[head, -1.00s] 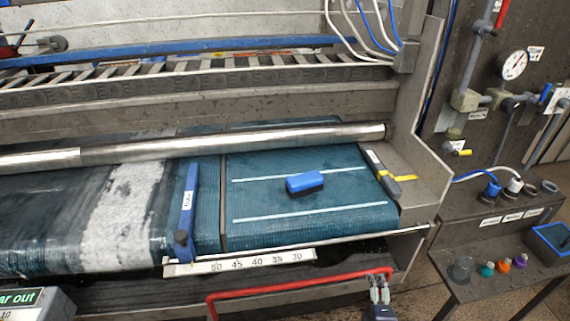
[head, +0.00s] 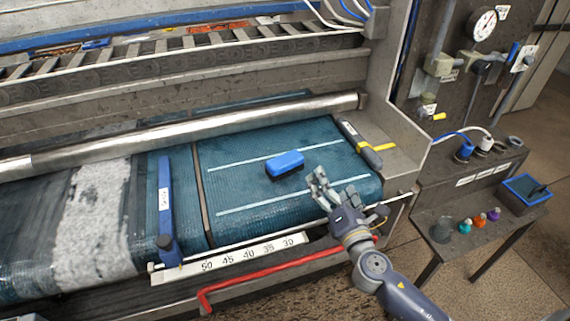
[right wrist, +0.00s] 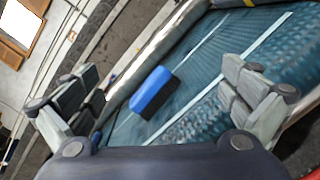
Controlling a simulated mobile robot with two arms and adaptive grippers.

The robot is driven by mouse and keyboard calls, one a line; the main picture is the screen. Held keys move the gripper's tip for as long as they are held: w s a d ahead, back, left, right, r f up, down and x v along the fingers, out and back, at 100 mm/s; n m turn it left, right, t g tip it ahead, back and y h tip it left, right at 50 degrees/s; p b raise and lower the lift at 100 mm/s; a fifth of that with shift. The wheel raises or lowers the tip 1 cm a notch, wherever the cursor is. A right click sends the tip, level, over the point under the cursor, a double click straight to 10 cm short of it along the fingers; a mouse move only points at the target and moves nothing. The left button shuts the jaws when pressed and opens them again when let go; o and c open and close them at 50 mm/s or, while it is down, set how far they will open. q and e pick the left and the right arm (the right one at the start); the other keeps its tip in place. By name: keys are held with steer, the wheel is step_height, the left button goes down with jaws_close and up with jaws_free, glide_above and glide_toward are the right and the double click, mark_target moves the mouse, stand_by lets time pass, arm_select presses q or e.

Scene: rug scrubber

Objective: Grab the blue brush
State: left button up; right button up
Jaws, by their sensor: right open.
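The blue brush (head: 285,164) lies on the teal belt (head: 240,218), between two white lines, its blue back up and dark bristles down. My right gripper (head: 316,180) is over the belt, just right of and nearer than the brush, open and empty. In the right wrist view the brush (right wrist: 153,92) shows ahead, between the two spread fingers of my gripper (right wrist: 165,100) and apart from both. My left gripper is not in view.
A blue bar (head: 165,208) stands at the left, a yellow-handled tool (head: 366,152) at the right. A number scale (head: 228,258) and red rail (head: 270,272) run along the front. A side table holds a blue tray (head: 527,190).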

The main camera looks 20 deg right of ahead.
mark_target(290, 164)
steer(key=w+a+n+y, duration=0.1)
steer(key=n, duration=0.2)
steer(key=w+a+f+n+y, duration=0.1)
steer(key=n+y, duration=0.1)
steer(key=n, duration=0.2)
steer(key=w+a+n+y, duration=0.1)
steer(key=n+y, duration=0.1)
steer(key=n, duration=0.2)
steer(key=shift+a+f+g, duration=0.35)
steer(key=shift+a+g, duration=0.05)
steer(key=shift+a+f+n+y, duration=0.1)
steer(key=shift+f+n+y, duration=0.15)
steer(key=shift+n+y, duration=0.35)
steer(key=shift+w+a+n, duration=0.15)
steer(key=shift+w+n, duration=0.15)
steer(key=shift+w, duration=0.1)
steer(key=x, duration=0.4)
steer(key=shift+w+a+f+p, duration=0.15)
steer(key=shift+w+p, duration=0.1)
steer(key=shift+p, duration=0.05)
steer(key=x, duration=0.3)
steer(key=b+x, duration=0.1)
steer(key=x, duration=0.1)
steer(key=shift+w+f, duration=0.35)
steer(key=shift+s+r, duration=0.1)
steer(key=shift+c, duration=1.1)
steer(key=c, duration=0.6)
